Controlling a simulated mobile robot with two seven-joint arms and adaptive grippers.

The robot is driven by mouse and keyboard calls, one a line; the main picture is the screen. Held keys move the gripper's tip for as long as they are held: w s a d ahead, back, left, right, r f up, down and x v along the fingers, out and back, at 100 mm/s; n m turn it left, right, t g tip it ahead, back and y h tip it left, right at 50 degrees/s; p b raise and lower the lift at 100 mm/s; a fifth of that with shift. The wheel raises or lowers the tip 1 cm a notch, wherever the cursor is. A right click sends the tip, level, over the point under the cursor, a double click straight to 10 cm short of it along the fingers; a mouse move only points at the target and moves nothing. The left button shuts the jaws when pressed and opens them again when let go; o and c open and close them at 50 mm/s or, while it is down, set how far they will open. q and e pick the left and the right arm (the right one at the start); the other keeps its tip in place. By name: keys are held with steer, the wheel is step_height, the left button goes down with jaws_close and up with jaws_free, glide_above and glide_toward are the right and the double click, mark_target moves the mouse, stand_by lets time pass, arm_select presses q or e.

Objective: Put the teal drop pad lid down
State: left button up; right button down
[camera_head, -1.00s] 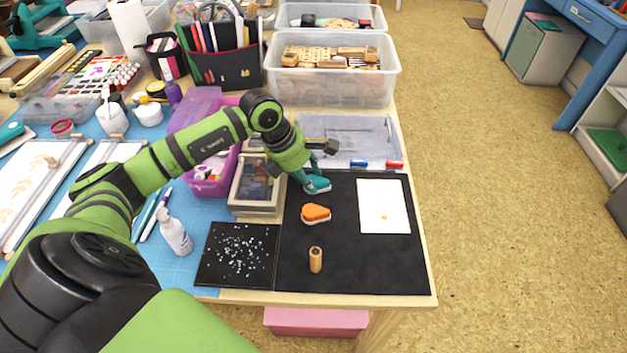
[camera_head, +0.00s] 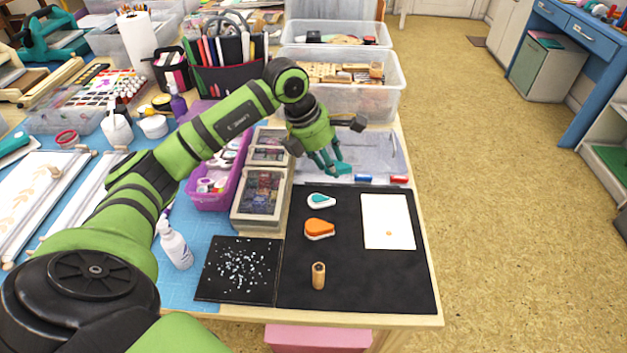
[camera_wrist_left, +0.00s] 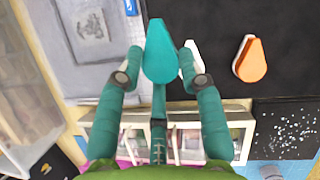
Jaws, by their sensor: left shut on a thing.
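My left gripper (camera_head: 328,160) is shut on the teal drop pad lid (camera_head: 343,169). It holds the lid in the air, over the front edge of the clear tray and behind the black mat. The open teal pad base (camera_head: 320,201), white-rimmed with a teal drop inside, lies on the mat. My right gripper is not in view.
An orange drop pad (camera_head: 319,229) and a wooden cylinder stamp (camera_head: 318,276) are on the black mat (camera_head: 360,275). A white card (camera_head: 388,222) lies at right. The clear tray (camera_head: 385,145) is flat behind. Framed stamp boxes (camera_head: 262,192) stand left. The mat's front right is free.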

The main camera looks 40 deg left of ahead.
arm_select(q)
steer(key=w+d+r, duration=0.3)
steer(key=w+r, duration=0.1)
steer(key=w, duration=0.3)
steer(key=s+d+r+m+g+h+p, duration=0.1)
steer(key=s+d+r+m+g+p, duration=0.1)
steer(key=s+d+m, duration=0.35)
steer(key=s+d+r+m+g+y+p, duration=0.1)
steer(key=s+d+m+g+y+p, duration=0.15)
steer(key=s+m, duration=0.7)
steer(key=s+d+m+g+y+p, duration=0.15)
steer(key=s+m+g, duration=0.35)
steer(key=m, duration=0.8)
steer(key=w+a+f+n+t+h+b, duration=0.1)
steer(key=w+a+n+t+b, duration=0.2)
steer(key=w+n, duration=0.6)
steer(key=w+a+f+n+t+h+b, duration=0.1)
steer(key=w+a+n+t, duration=0.5)
steer(key=n, duration=1.3)
steer(key=w+a+h+b, duration=0.1)
steer(key=w+b, duration=0.1)
steer(key=w, duration=0.2)
steer(key=shift+w+f+b, duration=0.3)
steer(key=shift+f, duration=0.1)
